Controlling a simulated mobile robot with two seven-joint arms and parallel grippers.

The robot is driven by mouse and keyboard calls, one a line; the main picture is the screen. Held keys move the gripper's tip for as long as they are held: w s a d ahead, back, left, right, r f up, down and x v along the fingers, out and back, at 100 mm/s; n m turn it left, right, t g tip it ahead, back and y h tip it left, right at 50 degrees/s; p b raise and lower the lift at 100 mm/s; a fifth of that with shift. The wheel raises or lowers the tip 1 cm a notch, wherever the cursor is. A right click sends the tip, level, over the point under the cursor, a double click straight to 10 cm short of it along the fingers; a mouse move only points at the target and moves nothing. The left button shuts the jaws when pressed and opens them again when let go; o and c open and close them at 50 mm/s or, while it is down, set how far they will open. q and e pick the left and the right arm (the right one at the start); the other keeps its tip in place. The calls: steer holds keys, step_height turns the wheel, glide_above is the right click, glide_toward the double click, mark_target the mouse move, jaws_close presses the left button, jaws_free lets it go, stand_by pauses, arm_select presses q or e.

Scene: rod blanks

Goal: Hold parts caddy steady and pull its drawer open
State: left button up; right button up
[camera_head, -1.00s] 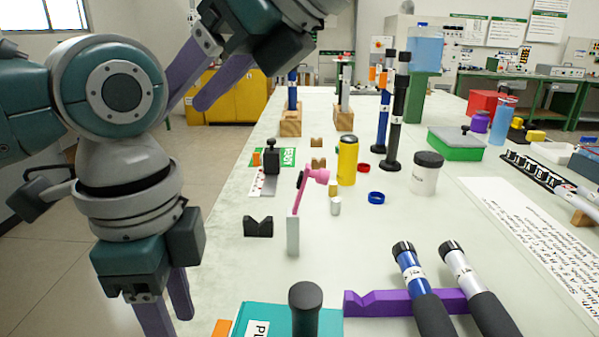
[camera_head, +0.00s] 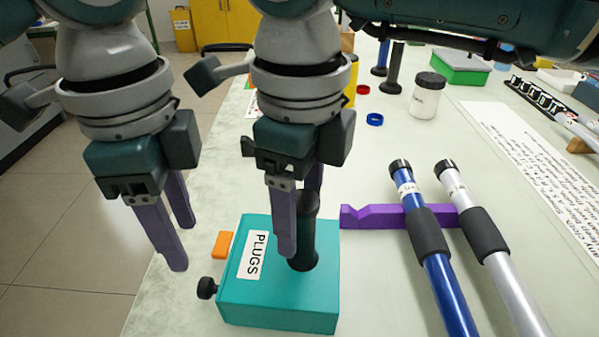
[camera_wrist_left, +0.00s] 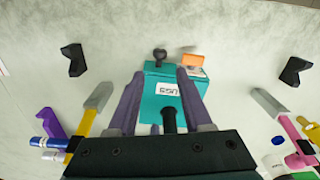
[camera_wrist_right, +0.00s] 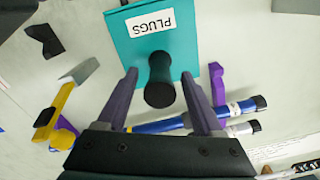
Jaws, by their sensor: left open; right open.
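The teal parts caddy (camera_head: 262,299), labelled PLUGS, sits at the table's near left edge. A black upright post handle (camera_head: 303,255) rises from its top, and a black knob (camera_head: 207,288) sticks out of its left side. No drawer gap shows. My right gripper (camera_head: 300,218) is open and points down at the post; in the right wrist view the post (camera_wrist_right: 160,82) lies between its fingers, contact unclear. My left gripper (camera_head: 182,246) is open and empty, above and left of the caddy. The left wrist view shows the knob (camera_wrist_left: 160,55) beyond its fingertips.
An orange block (camera_head: 222,245) lies beside the caddy's left side, behind the knob. A purple rack (camera_head: 365,217) right of the caddy props a blue rod (camera_head: 447,290) and a silver rod (camera_head: 515,292). A white jar (camera_head: 427,98) stands farther back. The floor is left of the table edge.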

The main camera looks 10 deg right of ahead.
mark_target(299, 236)
steer(key=shift+f, duration=2.15)
steer(key=shift+c, duration=0.3)
jaws_close()
